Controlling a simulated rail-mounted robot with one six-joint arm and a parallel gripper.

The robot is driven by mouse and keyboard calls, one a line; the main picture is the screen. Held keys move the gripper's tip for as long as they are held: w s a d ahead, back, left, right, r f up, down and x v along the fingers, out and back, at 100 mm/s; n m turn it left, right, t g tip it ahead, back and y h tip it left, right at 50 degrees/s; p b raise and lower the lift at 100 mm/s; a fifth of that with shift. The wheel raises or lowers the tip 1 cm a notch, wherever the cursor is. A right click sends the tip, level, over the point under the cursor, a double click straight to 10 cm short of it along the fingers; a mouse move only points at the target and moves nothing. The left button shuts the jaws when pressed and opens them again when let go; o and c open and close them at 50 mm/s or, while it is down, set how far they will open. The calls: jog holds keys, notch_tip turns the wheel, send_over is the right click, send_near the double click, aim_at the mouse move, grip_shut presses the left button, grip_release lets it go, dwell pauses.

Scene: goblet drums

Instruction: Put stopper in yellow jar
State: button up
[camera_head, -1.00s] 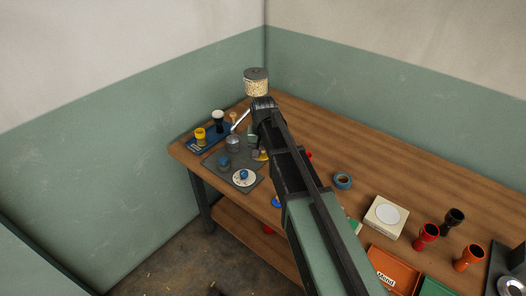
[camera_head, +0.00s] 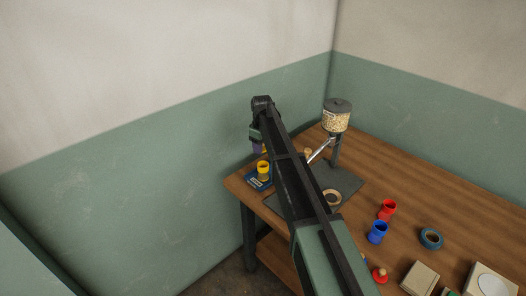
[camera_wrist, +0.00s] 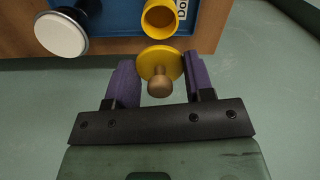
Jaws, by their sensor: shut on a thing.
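A yellow stopper with a round wooden knob (camera_wrist: 158,84) sits between the purple fingers of my gripper (camera_wrist: 160,66), which is shut on it. The yellow jar (camera_wrist: 159,20) stands on a blue tray (camera_wrist: 110,16), its open mouth visible just beyond the stopper in the wrist view. The stopper and jar look apart, but the height between them cannot be told. In the head view the yellow jar (camera_head: 263,172) is left of my arm, at the table's left end. My gripper (camera_head: 257,143) shows partly there, above and behind the jar; the arm hides much of it.
A black drum with a white top (camera_wrist: 60,35) stands left of the yellow jar. A grain hopper (camera_head: 337,117) rises at the back. A wooden ring (camera_head: 332,198) lies on the grey mat (camera_head: 345,180). Red (camera_head: 387,209) and blue (camera_head: 377,232) jars stand further right.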

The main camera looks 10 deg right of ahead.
jog(key=shift+s+n, duration=0.1)
jog(key=shift+n, duration=0.3)
jog(key=shift+s+d+r, duration=0.1)
jog(key=shift+s+d, duration=0.15)
notch_tip(320, 180, down, 6)
jog(key=b, duration=0.6)
jog(key=shift+f, duration=0.25)
jog(key=shift+f+b, duration=0.15)
jog(key=shift+b, duration=0.25)
dwell(0.6)
jog(key=o, duration=1.4)
